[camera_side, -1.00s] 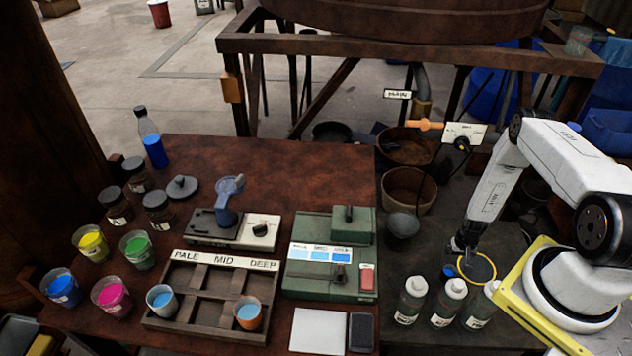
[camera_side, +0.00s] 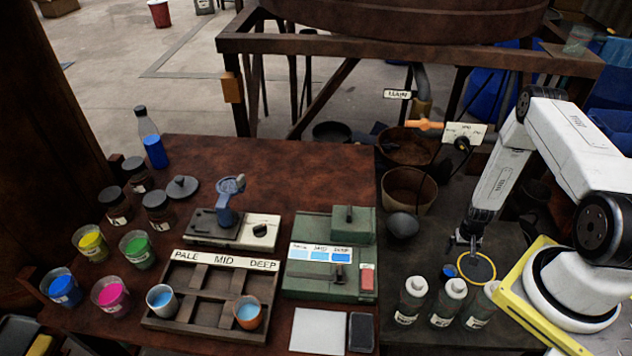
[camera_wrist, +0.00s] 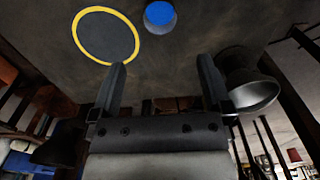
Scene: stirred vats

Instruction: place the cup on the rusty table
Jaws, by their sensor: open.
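A small cup with blue contents (camera_side: 449,271) stands on the dark surface beside the yellow-rimmed ring, partly hidden in the side view. The wrist view shows the blue cup (camera_wrist: 160,16) at the top, ahead of my fingers and right of the ring (camera_wrist: 77,36). My gripper (camera_side: 462,246) is open and empty, above and close to the cup. The wrist view shows my gripper (camera_wrist: 162,62) with its fingers apart and nothing between them. The rusty table (camera_side: 290,165) is at left, with free room on its upper part.
Several white-capped bottles (camera_side: 411,300) stand in front of the ring. A grey bell-shaped lamp (camera_side: 402,225) is left of my gripper. The table holds a slotted rack (camera_side: 215,318) with two cups, a green device (camera_side: 320,283), paint cups and jars. A bucket (camera_side: 409,190) stands behind.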

